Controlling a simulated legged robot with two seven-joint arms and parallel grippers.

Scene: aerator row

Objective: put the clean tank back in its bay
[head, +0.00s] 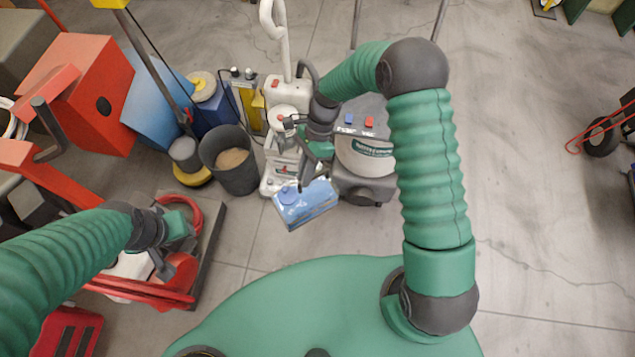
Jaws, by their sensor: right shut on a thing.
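A light-blue box-shaped tank (312,208) with a darker blue round cap sits tilted in the picture, at the front of a pale grey upright floor machine (276,182). My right gripper (309,178) is at the tank's top edge and is shut on it; the fingertips are partly hidden by my wrist. I cannot tell whether the tank touches the floor. The bay itself is not clearly seen; my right wrist covers part of the machine. My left gripper (168,258) is over a red and black machine at the left, and its jaw opening is unclear.
A grey rounded machine (365,185) stands close to the tank's right. A dark bucket (240,175) with tan contents stands to its left. Red equipment (180,290) lies under my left gripper. Concrete floor is open at the right.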

